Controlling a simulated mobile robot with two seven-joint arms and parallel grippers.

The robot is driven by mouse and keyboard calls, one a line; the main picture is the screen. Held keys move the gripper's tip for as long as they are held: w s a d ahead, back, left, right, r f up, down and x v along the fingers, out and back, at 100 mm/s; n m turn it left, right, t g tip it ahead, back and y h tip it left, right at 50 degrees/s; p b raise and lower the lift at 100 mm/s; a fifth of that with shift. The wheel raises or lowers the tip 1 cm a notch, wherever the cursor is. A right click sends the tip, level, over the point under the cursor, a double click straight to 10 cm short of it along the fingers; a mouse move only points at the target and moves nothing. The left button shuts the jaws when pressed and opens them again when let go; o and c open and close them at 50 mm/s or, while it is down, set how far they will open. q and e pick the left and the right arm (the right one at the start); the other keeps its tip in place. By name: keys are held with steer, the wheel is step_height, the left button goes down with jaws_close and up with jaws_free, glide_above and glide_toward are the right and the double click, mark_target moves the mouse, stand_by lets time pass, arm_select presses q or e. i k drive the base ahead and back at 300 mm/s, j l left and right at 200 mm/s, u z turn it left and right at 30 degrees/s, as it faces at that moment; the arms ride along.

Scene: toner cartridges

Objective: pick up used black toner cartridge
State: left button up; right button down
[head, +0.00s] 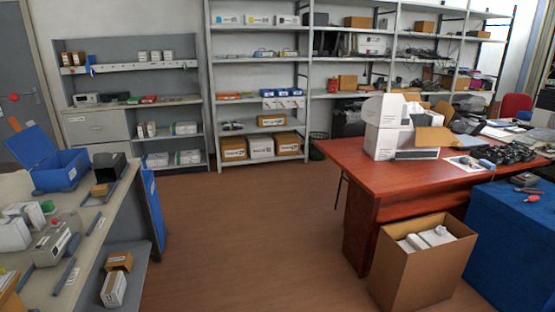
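A long dark grey or black item (417,154) lies on the red desk (350,160), at the foot of an open white box (388,125). It may be a toner cartridge, but it is too small to tell whether it is the used black one. A white sheet (470,165) with small grey items on it lies to its right. Several dark items (512,153) are heaped farther right on the desk. Neither of my grippers shows in the head view.
A cardboard box (405,280) with white packages stands before the desk, beside a blue cabinet (512,235). A workbench (85,245) with a blue bin (62,172) is at left. Shelving (210,100) lines the back wall. The brown floor (245,230) between is clear.

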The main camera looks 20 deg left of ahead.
mark_target(50, 249)
steer(key=i+u, duration=0.6)
steer(key=u, duration=0.2)
steer(key=i+u, duration=0.4)
steer(key=i+l+u, duration=0.15)
steer(key=i+u, duration=0.2)
steer(key=u, duration=0.15)
steer(key=i+l+u, duration=0.3)
steer(key=u, duration=0.15)
steer(key=i+l+u, duration=0.35)
steer(key=l, duration=0.25)
steer(key=i+l+u, duration=0.15)
steer(key=l, duration=0.15)
steer(key=i+l+u, duration=0.2)
steer(key=l, duration=0.15)
steer(key=l+u, duration=0.15)
steer(key=l, duration=0.15)
